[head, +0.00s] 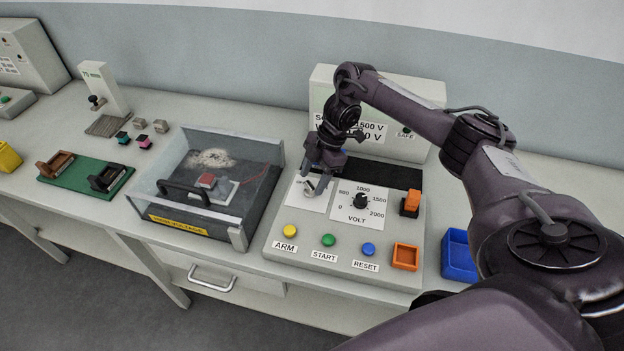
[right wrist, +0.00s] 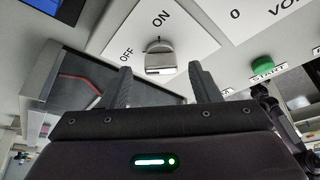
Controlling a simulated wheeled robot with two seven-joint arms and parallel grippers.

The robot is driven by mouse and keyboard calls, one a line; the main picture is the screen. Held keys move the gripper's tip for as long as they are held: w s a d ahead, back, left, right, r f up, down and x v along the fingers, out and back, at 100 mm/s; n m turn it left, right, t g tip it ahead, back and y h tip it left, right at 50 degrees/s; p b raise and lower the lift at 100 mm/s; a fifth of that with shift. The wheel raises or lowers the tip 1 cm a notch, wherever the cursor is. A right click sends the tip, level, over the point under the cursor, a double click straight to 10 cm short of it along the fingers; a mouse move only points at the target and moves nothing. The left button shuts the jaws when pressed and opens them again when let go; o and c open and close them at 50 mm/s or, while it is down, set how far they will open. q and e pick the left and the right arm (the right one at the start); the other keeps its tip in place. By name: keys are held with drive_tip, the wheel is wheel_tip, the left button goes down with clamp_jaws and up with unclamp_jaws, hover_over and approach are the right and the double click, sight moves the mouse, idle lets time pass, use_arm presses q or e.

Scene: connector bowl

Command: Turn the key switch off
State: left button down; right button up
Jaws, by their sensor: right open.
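The key switch (right wrist: 160,62) is a silver knob on a white plate marked OFF and ON in the right wrist view. OFF is to its left and ON is above it. Which mark it points at is hard to tell. In the head view its white plate (head: 311,200) is at the left of the grey console, partly hidden by my right gripper (head: 318,184). My right gripper is open, with its fingers (right wrist: 160,78) on either side of the knob in the picture. I cannot tell whether they touch it. My left gripper is not in view.
A volt dial (head: 361,201) is right of the switch. ARM (head: 290,231), START (head: 328,240) and RESET (head: 369,249) buttons are in front. An orange switch (head: 411,202) is farther right. A clear-lidded box (head: 148,188) stands left of the console, a blue bin (head: 459,262) right.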

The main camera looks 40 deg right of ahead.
drive_tip(key=p+v, duration=0.1)
drive_tip(key=v, duration=0.5)
idle(0.5)
